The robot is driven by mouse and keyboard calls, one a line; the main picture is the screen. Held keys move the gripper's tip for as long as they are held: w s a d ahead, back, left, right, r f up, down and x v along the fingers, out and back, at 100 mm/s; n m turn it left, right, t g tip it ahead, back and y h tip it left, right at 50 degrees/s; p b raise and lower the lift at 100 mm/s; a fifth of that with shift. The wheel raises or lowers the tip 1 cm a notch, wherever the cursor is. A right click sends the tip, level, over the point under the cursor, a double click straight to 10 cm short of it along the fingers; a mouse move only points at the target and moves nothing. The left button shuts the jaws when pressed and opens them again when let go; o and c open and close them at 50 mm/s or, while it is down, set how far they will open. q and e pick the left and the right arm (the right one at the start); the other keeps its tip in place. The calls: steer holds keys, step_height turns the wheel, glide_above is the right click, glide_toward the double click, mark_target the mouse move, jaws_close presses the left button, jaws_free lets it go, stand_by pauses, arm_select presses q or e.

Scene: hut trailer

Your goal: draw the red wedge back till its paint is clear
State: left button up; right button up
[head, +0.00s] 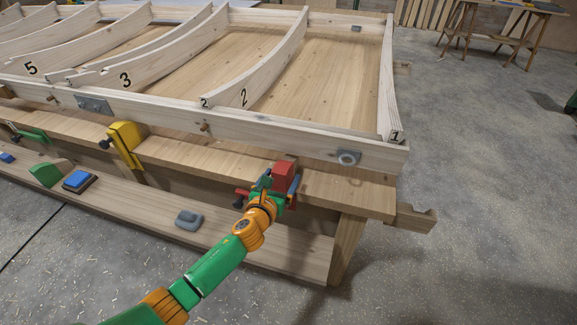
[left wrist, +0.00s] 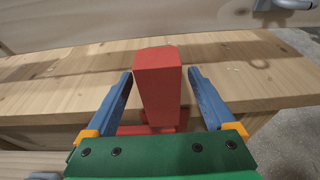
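A red block (head: 284,170), the only red piece in view and taken as the red wedge, stands at the front edge of the workbench near its right end. In the left wrist view the red block (left wrist: 158,82) is upright, with lower red parts at its foot partly hidden by my gripper. My left gripper (head: 279,182) reaches it from the front. In the left wrist view my left gripper (left wrist: 160,76) is open, its blue fingers on either side of the block with a gap at each side. My right gripper is not in view.
A pale timber frame with numbered curved ribs (head: 270,70) lies on the bench (head: 335,186). A yellow clamp (head: 124,142) grips the front edge farther left. The lower shelf (head: 130,210) holds a green wedge (head: 45,175), a blue block (head: 78,180) and a grey item (head: 188,219).

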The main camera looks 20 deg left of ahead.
arm_select(q)
steer(key=shift+s+r+p, duration=0.2)
steer(key=shift+r+p, duration=0.05)
steer(key=shift+p, duration=0.15)
steer(key=p+v, duration=0.2)
steer(key=v, duration=0.1)
steer(key=r+p+v, duration=0.1)
steer(key=p+v, duration=0.1)
steer(key=shift+s, duration=0.25)
steer(key=shift+s+r+p, duration=0.25)
steer(key=shift+s+p, duration=0.05)
steer(key=shift+s, duration=0.35)
steer(key=shift+f, duration=0.1)
